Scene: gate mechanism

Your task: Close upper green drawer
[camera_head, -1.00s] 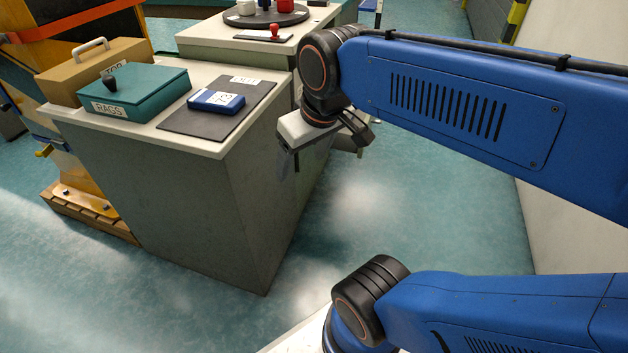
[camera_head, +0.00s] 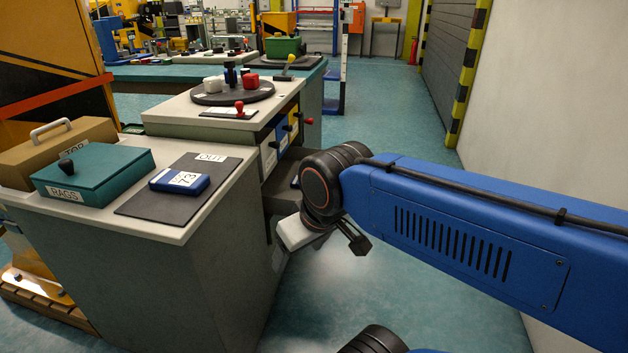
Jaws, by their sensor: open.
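My gripper (camera_head: 318,243) hangs below its black wrist right of the middle of the view, jaws open, pointing down, with nothing seen between them. Part of its fingers is hard to make out. Just left of it and behind, a dark grey open compartment or drawer (camera_head: 282,196) juts from the side of the back cabinet (camera_head: 185,128), partly hidden by my wrist and the front counter. No green drawer front can be made out. Above it, white, blue and yellow panels with small knobs, some red, line the cabinet side.
The grey front counter (camera_head: 200,290) stands left of my gripper, bearing a teal RAGS box (camera_head: 95,178), a tan case (camera_head: 60,148) and a blue box (camera_head: 180,181) on a dark mat. A round dark tray (camera_head: 232,95) tops the back cabinet. Floor right of the cabinets is clear up to the wall.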

